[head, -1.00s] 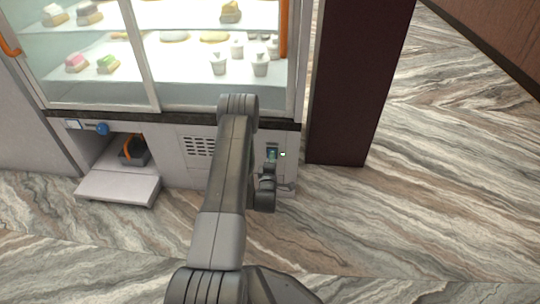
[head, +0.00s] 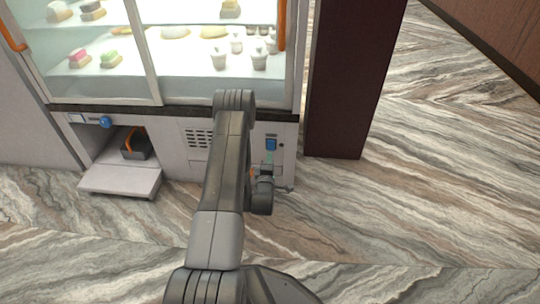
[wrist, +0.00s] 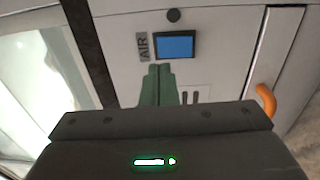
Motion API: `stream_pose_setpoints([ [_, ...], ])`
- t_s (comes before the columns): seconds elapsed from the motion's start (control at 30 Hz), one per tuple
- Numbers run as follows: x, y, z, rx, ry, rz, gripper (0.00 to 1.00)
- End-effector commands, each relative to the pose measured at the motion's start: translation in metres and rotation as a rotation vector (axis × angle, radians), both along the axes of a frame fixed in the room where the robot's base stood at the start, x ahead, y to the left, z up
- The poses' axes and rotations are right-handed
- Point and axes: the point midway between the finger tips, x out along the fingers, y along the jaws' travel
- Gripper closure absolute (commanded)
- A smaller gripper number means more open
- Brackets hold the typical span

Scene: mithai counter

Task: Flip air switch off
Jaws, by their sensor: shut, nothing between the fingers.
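The air switch is a blue rocker (wrist: 175,44) in a dark frame, with an "AIR" label (wrist: 143,46) beside it in the wrist view. It also shows as a small blue patch (head: 271,144) on the cabinet's lower front in the head view. A round indicator (wrist: 173,15) next to the switch is dark. My gripper (wrist: 158,66) has its green fingers together and empty, with the tips just short of the switch in the picture. In the head view my gripper (head: 268,158) is just below the switch; whether it touches the panel is unclear.
The glass display case (head: 210,75) with sweets stands above the panel. An orange handle (wrist: 265,103) is close to my gripper's right. A dark pillar (head: 345,85) stands to the right. An open low drawer (head: 120,181) juts out at left. The marble floor at right is clear.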

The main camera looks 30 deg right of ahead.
Motion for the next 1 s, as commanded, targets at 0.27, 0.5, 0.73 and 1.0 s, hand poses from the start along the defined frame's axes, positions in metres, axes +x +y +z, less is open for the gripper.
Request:
stream_pose_setpoints([
  [0.27,-0.041,0.025,0.007,0.003,0.004,-0.001,1.00],
  [0.5,-0.057,0.034,0.009,0.001,0.001,-0.001,1.00],
  [0.73,-0.058,0.035,0.008,0.001,0.001,-0.001,1.00],
  [1.0,-0.051,0.030,0.006,-0.001,-0.002,-0.001,1.00],
])
